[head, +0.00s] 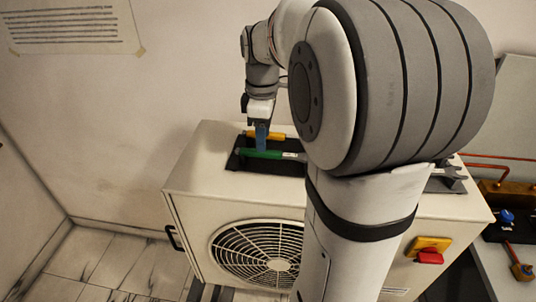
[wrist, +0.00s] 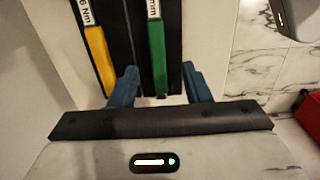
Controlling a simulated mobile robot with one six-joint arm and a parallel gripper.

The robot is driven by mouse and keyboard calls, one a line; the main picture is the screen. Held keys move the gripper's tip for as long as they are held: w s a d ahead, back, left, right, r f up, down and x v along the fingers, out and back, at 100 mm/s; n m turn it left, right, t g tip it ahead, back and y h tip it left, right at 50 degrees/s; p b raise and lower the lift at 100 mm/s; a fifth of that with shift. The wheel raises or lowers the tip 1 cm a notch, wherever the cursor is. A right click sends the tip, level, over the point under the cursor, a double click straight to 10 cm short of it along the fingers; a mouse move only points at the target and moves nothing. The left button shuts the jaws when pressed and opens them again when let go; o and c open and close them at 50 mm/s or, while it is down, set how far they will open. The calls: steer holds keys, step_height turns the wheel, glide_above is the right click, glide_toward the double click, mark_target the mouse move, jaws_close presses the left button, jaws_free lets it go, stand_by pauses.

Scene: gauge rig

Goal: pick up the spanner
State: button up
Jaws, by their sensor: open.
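Two spanner-like tools with Nm labels lie side by side on a black mat (head: 236,161) on top of a white fan unit. One has a green handle (head: 262,154), the other a yellow handle (head: 264,135). My gripper (head: 262,142) points down over them with blue fingers. In the wrist view my open gripper (wrist: 160,86) has the green handle (wrist: 157,70) between its fingers, with gaps on both sides. The yellow handle (wrist: 98,60) is outside the left finger. Contact height is unclear. My arm hides the tools' right ends in the head view.
The white fan unit (head: 190,190) has a yellow and red switch (head: 429,250) on its front. A grey object (head: 447,179) stands on its right end. Copper pipes (head: 488,168) and a brass block (head: 505,193) are further right. A wall stands behind the unit.

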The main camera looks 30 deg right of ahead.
mark_target(277, 155)
steer(key=f, duration=0.3)
steer(key=shift+w+d+f+p, duration=0.1)
steer(key=shift+d+f+p, duration=0.2)
steer(key=shift+f, duration=0.3)
steer(key=shift+c, duration=0.4)
jaws_close()
